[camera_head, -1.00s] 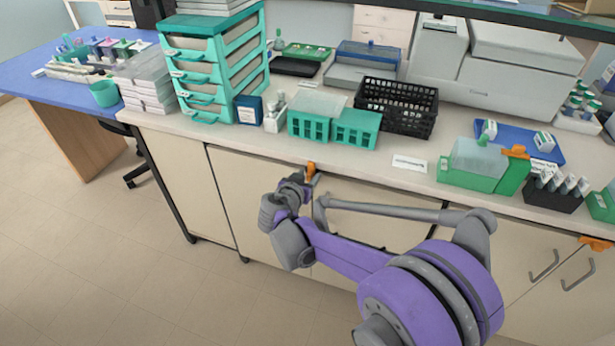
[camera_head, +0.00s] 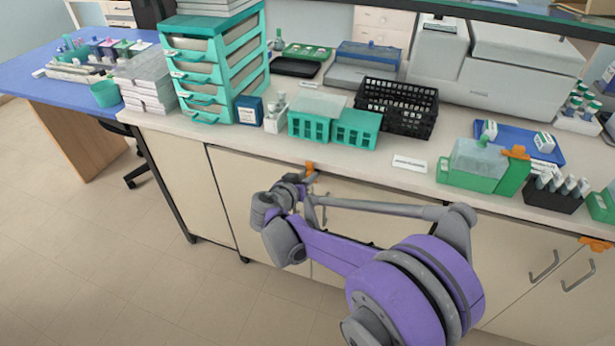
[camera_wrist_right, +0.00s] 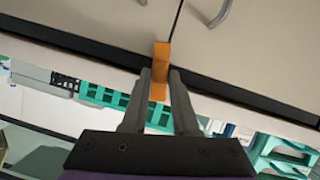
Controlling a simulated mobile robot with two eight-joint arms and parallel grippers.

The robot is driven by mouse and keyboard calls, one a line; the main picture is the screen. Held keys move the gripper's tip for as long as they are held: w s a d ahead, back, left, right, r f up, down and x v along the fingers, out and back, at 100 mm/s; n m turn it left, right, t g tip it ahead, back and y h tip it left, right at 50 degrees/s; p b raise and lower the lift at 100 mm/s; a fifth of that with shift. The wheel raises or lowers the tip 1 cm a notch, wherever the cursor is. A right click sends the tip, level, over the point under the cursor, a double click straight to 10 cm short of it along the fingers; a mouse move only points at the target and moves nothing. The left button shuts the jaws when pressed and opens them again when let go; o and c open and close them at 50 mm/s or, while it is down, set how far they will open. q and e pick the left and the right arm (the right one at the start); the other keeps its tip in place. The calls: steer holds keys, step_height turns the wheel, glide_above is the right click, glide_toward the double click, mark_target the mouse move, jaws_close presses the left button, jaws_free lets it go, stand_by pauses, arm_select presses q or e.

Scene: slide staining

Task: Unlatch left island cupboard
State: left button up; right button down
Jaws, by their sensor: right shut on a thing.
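The left island cupboard has cream doors (camera_head: 236,190) below the counter, partly hidden by my right arm. An orange latch (camera_head: 309,167) sits at the top of the doors, just under the counter edge. In the right wrist view the latch (camera_wrist_right: 161,58) lies over the seam between two doors. My right gripper (camera_head: 305,180) is at the latch. In the wrist view its fingers (camera_wrist_right: 158,82) stand on either side of the latch and are shut on it. My left gripper is not in view.
The counter above holds teal racks (camera_head: 309,126), a black basket (camera_head: 397,107) and a teal drawer stack (camera_head: 213,62). Another cupboard to the right has an orange latch (camera_head: 596,243) and grey handles (camera_head: 543,266). The floor at the left is open.

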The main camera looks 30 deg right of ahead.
steer(key=shift+w+a+f+n+g+h+b, duration=0.1)
steer(key=shift+f+n+g+h+b, duration=0.2)
steer(key=shift+n+h+b, duration=1.1)
steer(key=shift+w+a+f+n+g+h+b, duration=0.15)
steer(key=shift+n+g+h, duration=0.4)
steer(key=shift+n, duration=2)
steer(key=shift+w+a+f+n+g+h+b, duration=0.1)
steer(key=shift+f+n+g+h+b, duration=0.15)
steer(key=shift+n+h+b, duration=1.15)
steer(key=shift+n+y+p, duration=0.35)
steer(key=shift+n+p, duration=0.3)
steer(key=shift+p, duration=0.1)
steer(key=c, duration=0.8)
jaws_free()
steer(key=shift+r, duration=0.1)
steer(key=shift+a, duration=0.1)
